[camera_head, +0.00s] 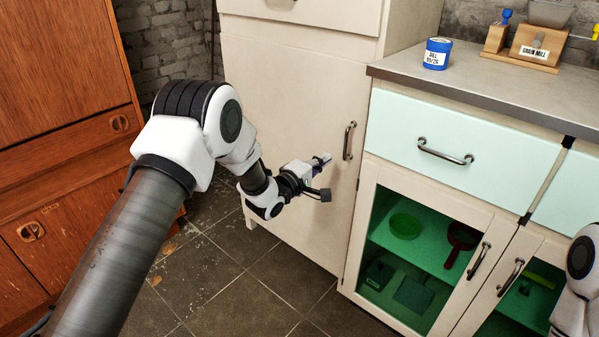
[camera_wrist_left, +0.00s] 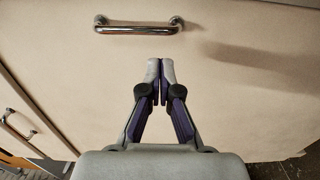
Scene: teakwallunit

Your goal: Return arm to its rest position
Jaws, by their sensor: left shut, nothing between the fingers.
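My left arm reaches in from the left in the head view. Its gripper (camera_head: 322,160) is in front of the tall cream cabinet door (camera_head: 285,110), just left of the door's vertical metal handle (camera_head: 349,141). In the left wrist view the two fingers of this gripper (camera_wrist_left: 160,68) meet at the tips, with nothing between them. The handle (camera_wrist_left: 138,29) is beyond the fingertips and apart from them. The cream door looks closed. Part of my right arm shows at the right edge of the head view, but its gripper is out of view.
A counter (camera_head: 480,88) on the right holds a blue dill tin (camera_head: 437,53) and a grain mill (camera_head: 537,45). Below are a mint drawer (camera_head: 460,140) and glass-fronted doors. A brown wooden cabinet (camera_head: 60,70) stands left. Dark tiled floor (camera_head: 235,280) lies open between.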

